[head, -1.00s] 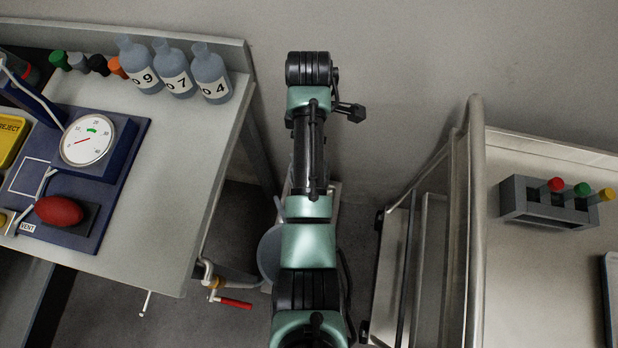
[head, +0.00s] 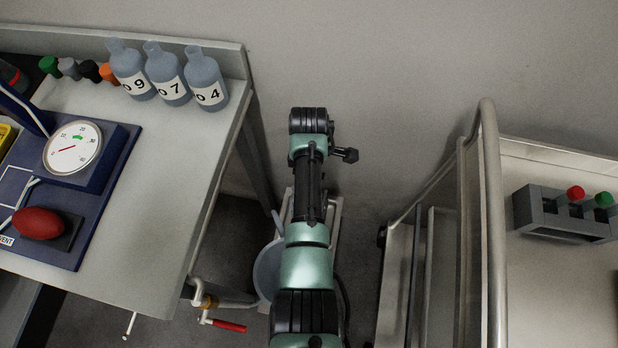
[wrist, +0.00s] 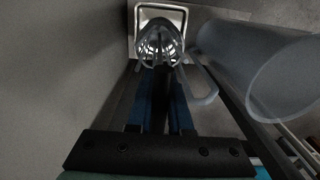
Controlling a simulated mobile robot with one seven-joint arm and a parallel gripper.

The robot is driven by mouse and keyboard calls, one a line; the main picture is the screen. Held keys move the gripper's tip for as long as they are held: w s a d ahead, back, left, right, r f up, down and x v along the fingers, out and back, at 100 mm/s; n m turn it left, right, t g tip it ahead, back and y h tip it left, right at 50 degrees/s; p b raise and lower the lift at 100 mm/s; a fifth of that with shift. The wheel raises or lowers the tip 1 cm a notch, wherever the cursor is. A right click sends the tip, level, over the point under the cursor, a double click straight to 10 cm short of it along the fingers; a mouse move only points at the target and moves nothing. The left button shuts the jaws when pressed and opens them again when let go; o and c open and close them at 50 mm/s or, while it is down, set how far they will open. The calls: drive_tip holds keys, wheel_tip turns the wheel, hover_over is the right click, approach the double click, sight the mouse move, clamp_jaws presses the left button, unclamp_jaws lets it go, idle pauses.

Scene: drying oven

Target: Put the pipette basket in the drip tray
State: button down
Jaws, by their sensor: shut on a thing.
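In the wrist view my gripper (wrist: 160,78) has two blue fingers reaching forward, close together. At their tips is a clear, shiny, rounded object with thin lines in it, which I take for the pipette basket (wrist: 160,42). My gripper is shut on it, though the exact grip point is unclear. Beyond it is a pale metal square with a raised rim, likely the drip tray (wrist: 182,13). The basket overlaps the tray in the picture; I cannot tell whether they touch. In the head view my arm hides the gripper and basket.
A large translucent cylinder (wrist: 232,50) stands close on the right in the wrist view; a bluish round vessel (head: 266,270) shows beside my arm. A bench (head: 165,200) with bottles is left. A railed trolley (head: 545,290) with a tube rack (head: 535,210) is right. The wall is behind.

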drive_tip(key=shift+f, duration=0.1)
drive_tip(key=c, duration=0.8)
unclamp_jaws()
drive_tip(key=shift+c, duration=0.2)
wheel_tip(320, 180, up, 12)
drive_tip(key=p, duration=0.2)
drive_tip(key=shift+p, duration=0.4)
